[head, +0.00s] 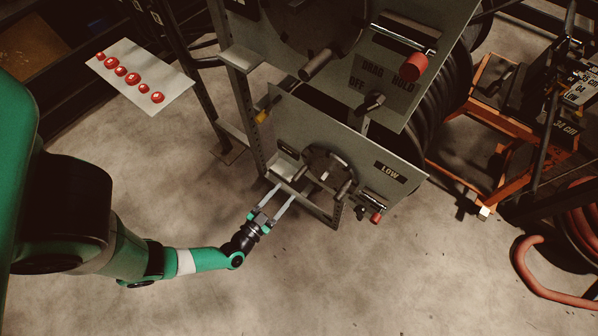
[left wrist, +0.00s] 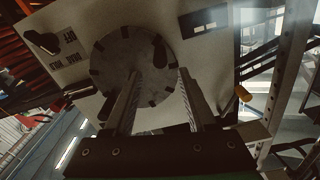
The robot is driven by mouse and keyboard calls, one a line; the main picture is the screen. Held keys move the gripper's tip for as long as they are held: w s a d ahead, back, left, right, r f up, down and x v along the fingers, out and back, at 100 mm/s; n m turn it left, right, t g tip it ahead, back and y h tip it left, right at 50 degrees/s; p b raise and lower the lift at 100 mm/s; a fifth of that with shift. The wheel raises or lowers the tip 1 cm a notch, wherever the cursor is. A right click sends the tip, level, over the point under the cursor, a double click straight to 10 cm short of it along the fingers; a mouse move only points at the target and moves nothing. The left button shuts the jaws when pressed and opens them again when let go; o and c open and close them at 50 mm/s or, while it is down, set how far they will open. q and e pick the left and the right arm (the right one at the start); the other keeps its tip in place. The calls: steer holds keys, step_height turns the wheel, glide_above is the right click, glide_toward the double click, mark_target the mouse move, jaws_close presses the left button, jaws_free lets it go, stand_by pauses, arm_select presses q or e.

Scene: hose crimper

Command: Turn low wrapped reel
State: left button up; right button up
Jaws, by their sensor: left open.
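The low reel's grey panel (head: 309,126) carries a dark "LOW" label (head: 390,171). A dark round hub (head: 326,160) with a crank knob (head: 345,190) is on its face. My left gripper (head: 286,192) is open, in front of the panel's lower left edge, its fingers pointing toward the hub. I see nothing between the fingers. In the left wrist view, a notched round disc (left wrist: 112,58) with a dark knob (left wrist: 160,51) lies beyond my open fingers. Whether the fingers touch anything is unclear. The reel's wrap is largely hidden behind the panels. My right gripper is out of view.
An upper panel (head: 432,30) marked "DRAG HOLD OFF" overhangs, with a red-tipped lever (head: 412,67). A red-tipped lever (head: 376,217) juts from the low panel. An orange cart (head: 498,172) is right. Floor below is clear.

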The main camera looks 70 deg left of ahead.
mark_target(294, 181)
arm_select(q)
steer(key=b+x, duration=0.3)
steer(key=x, duration=0.6)
steer(key=shift+a, duration=0.1)
jaws_close()
stand_by(1.0)
